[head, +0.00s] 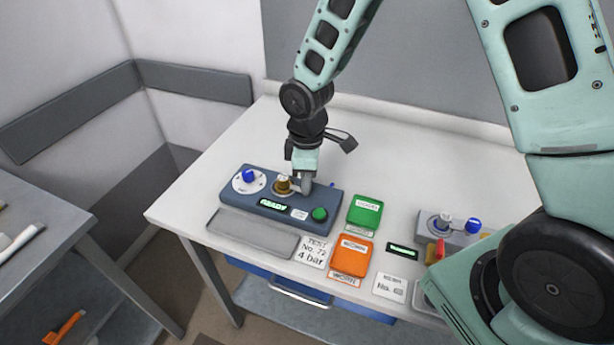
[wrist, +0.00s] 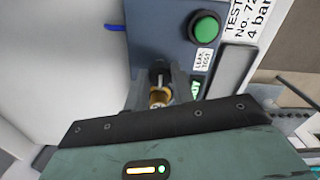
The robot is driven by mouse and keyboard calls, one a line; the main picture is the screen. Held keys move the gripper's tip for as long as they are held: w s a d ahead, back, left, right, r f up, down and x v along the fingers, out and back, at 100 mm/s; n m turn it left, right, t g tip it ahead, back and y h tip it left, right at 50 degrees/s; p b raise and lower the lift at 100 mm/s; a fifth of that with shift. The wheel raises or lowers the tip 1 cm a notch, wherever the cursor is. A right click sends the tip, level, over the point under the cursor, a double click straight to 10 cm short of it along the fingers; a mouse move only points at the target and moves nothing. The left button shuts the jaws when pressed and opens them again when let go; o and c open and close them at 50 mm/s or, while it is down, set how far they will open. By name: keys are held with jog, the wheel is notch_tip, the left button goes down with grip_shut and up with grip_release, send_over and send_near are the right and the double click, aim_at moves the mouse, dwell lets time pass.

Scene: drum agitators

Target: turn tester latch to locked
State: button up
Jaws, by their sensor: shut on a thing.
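The tester (head: 330,205) is a blue-grey box on the white bench, with a green READY display (head: 272,204) and a green button (head: 319,214). The latch (head: 283,186) shows as a brass-coloured round fitting on its top, left of my gripper (head: 299,184). In the wrist view the latch (wrist: 159,98) sits between the fingers of my gripper (wrist: 159,82), brass with a dark part beyond. My gripper is shut on it. The fingers hide much of the latch, so I cannot tell which way it points.
A blue knob on a white dial (head: 248,179) is at the tester's left end. A grey tray (head: 252,232) lies in front. Green (head: 365,212) and orange (head: 351,258) boxes stand to the right. Another grey device (head: 447,228) with a blue knob is farther right.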

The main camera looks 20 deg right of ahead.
jog(key=o, duration=1)
jog(key=shift+r, duration=0.15)
notch_tip(320, 180, up, 17)
jog(key=shift+r+b, duration=0.1)
jog(key=shift+b, duration=0.6)
